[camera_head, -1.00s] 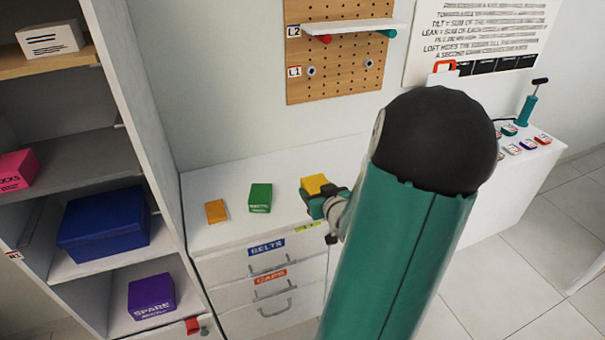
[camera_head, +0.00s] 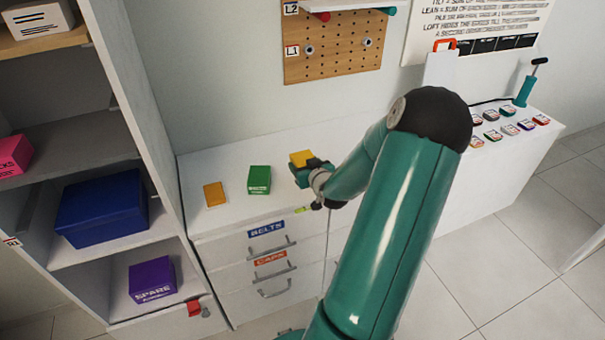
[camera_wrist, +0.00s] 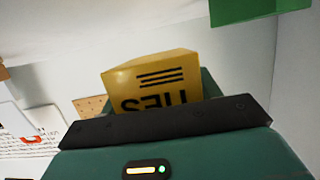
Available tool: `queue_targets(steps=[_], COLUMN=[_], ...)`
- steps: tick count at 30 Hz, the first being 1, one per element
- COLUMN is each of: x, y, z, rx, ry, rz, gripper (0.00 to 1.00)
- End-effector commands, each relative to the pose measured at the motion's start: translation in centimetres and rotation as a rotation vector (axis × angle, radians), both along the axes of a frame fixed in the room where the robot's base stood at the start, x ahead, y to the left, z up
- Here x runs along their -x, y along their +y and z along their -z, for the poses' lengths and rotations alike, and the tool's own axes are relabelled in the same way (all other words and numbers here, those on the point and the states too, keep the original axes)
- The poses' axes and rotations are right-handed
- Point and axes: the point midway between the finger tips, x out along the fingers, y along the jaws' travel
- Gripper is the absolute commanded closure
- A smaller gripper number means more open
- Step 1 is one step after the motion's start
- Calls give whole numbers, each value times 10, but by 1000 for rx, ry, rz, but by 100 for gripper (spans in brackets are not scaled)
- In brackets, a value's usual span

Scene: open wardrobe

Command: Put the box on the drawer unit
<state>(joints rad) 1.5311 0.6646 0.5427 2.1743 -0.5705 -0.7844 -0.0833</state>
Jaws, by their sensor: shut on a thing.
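A yellow box (camera_head: 300,158) is held by my gripper (camera_head: 306,174) at the right part of the drawer unit's top. In the wrist view the yellow box (camera_wrist: 152,82) fills the middle, with dark "TIES" lettering upside down. My gripper (camera_wrist: 165,122) is shut on it; the fingertips are mostly hidden. The white drawer unit (camera_head: 225,220) has drawers labelled BELTS and CAPS. An orange-yellow box (camera_head: 214,194) and a green box (camera_head: 259,180) stand on its top, left of my gripper. I cannot tell whether the held box touches the top.
A shelf unit at the left holds a blue box (camera_head: 102,213), a purple SPARE box (camera_head: 152,279), a pink box (camera_head: 12,157) and a white box (camera_head: 38,18). A pegboard (camera_head: 335,50) hangs behind. Several small coloured items lie at the right. The unit's top is clear behind the boxes.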

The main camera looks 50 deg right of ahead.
Motion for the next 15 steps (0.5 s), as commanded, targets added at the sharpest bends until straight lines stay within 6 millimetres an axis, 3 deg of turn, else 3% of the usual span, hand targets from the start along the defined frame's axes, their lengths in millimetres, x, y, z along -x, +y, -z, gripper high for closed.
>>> queue_targets(steps=[6, 11, 15], x=[-17, -23, -23], y=[-13, -18, -18], z=[24, 34, 54], rx=[-2, -2, -4], ry=[-1, -1, -1], rz=[1, 1, 1], gripper=[67, 67, 67])
